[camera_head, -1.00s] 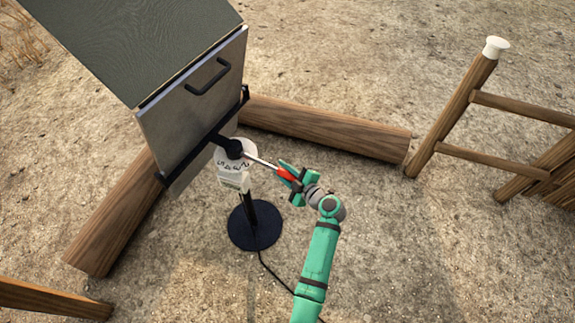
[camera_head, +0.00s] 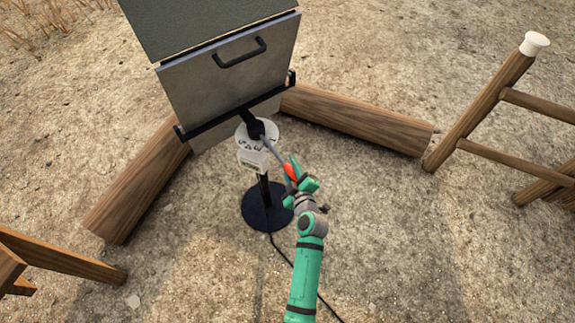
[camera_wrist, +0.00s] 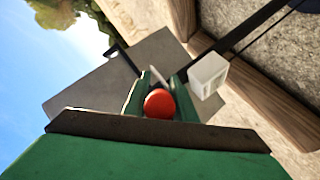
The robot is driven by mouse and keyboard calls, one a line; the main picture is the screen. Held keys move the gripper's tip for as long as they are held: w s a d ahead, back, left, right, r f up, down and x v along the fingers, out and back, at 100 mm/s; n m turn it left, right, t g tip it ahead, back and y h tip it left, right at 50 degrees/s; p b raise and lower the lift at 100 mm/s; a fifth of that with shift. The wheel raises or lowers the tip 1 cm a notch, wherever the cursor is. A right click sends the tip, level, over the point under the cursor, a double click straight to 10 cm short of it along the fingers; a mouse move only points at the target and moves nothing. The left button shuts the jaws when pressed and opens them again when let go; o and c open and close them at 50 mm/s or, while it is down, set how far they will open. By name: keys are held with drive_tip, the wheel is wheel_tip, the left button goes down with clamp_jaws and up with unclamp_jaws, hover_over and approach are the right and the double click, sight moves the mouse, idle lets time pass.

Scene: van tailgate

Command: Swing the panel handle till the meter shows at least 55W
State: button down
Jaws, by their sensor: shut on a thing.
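The solar panel (camera_head: 200,30) is a dark sheet on a grey backing board (camera_head: 225,80) with a black U-shaped grip. A black bracket joins it to a stand with a round black base (camera_head: 266,207). A pale dial with dark marks (camera_head: 257,135) and a white box, likely the meter (camera_head: 252,160), sit on the stand; no watt reading is legible. A metal rod with a red end (camera_head: 291,171) runs out from the hub. My green gripper (camera_head: 294,177) is shut on this red-ended handle. The red end (camera_wrist: 159,103) shows between the jaws in the wrist view.
Wooden logs lie behind the stand on the right (camera_head: 360,120) and on the left (camera_head: 135,195). A wooden frame with a white cap (camera_head: 534,43) stands at right. Another wooden piece (camera_head: 65,256) is at lower left. A black cable (camera_head: 290,262) runs along the ground near my arm.

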drive_tip(key=shift+d, duration=0.2)
drive_tip(key=c, duration=1.5)
unclamp_jaws()
drive_tip(key=shift+o, duration=0.2)
drive_tip(key=shift+s+a, duration=0.1)
drive_tip(key=shift+s, duration=0.05)
drive_tip(key=v, duration=1)
drive_tip(key=shift+s, duration=0.25)
drive_tip(key=shift+r, duration=0.1)
